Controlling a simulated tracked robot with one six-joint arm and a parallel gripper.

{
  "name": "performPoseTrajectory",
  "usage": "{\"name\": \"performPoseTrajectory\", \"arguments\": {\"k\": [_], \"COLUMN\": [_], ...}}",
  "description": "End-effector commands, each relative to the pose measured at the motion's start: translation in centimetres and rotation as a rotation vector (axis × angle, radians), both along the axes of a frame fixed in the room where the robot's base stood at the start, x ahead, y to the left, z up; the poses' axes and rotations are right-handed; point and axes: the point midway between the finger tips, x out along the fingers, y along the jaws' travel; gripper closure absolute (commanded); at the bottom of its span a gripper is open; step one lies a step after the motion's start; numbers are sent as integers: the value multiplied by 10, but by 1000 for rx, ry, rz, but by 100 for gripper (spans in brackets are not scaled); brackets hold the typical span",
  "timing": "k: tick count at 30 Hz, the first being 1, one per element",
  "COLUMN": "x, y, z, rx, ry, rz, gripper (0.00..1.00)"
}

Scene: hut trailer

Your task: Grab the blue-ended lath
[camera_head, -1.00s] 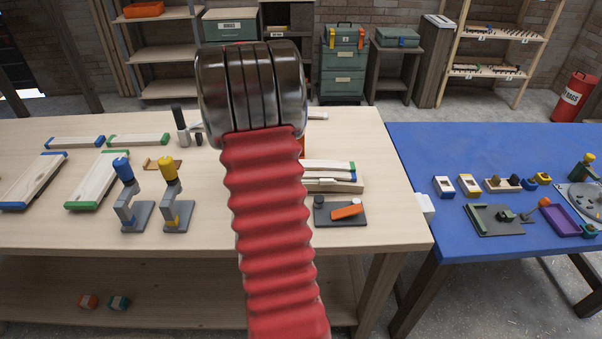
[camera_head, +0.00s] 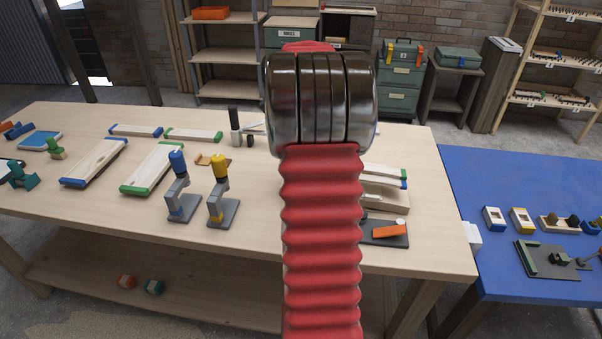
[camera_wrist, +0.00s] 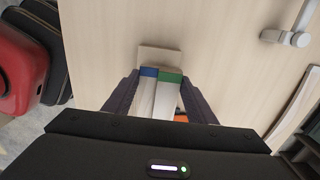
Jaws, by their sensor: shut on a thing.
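The blue-ended lath (camera_head: 404,185) and a green-ended lath (camera_head: 385,171) lie close side by side on a pale wooden block (camera_head: 385,200), right of my arm in the head view. In the wrist view the blue end (camera_wrist: 148,72) is on the left and the green end (camera_wrist: 170,78) on the right. My gripper (camera_wrist: 160,88) has one dark finger on each outer side of this pair and is shut on it. Contact at the fingertips is hard to make out. My red arm hides the laths' left parts in the head view.
Clamps with blue (camera_head: 178,163) and yellow (camera_head: 219,167) tops stand left of my arm. A dark plate with an orange piece (camera_head: 389,232) lies in front of the block. Other blue- and green-ended boards (camera_head: 152,168) lie left. A blue table (camera_head: 480,180) stands right.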

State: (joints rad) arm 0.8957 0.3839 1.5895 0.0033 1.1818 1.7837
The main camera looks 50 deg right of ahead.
Motion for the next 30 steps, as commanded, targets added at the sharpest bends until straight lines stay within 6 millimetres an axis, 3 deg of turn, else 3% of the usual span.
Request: {"name": "performPoseTrajectory", "arguments": {"k": [6,10,30], "x": [0,0,0], "y": [-1,0,0], "z": [39,52,56], "rx": [-3,-1,0], "ry": [-1,0,0], "rz": [0,0,0], "gripper": [73,73,73]}}
